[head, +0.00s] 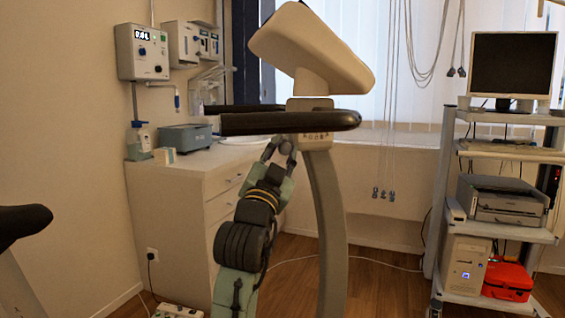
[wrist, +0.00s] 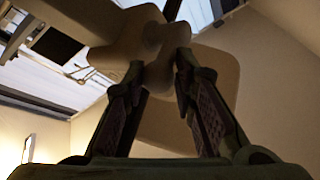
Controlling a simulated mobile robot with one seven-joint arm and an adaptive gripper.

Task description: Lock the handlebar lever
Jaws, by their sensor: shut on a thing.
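The exercise bike's black handlebar (head: 255,123) runs across the middle of the head view, on a beige post below a tilted console (head: 310,45). My gripper (head: 282,146) reaches up from below to just under the handlebar, left of the post. In the wrist view my gripper (wrist: 160,78) has its two fingers on either side of a beige, rounded lever (wrist: 155,72) and is shut on it. The lever hangs beneath the beige console housing. In the head view the lever is hard to make out, and its lock position cannot be told.
The bike post (head: 328,220) stands close to the right of my arm. A white cabinet (head: 185,195) with a grey device (head: 186,137) stands behind to the left. A black seat (head: 22,222) is at far left. A cart (head: 500,235) with a monitor stands right.

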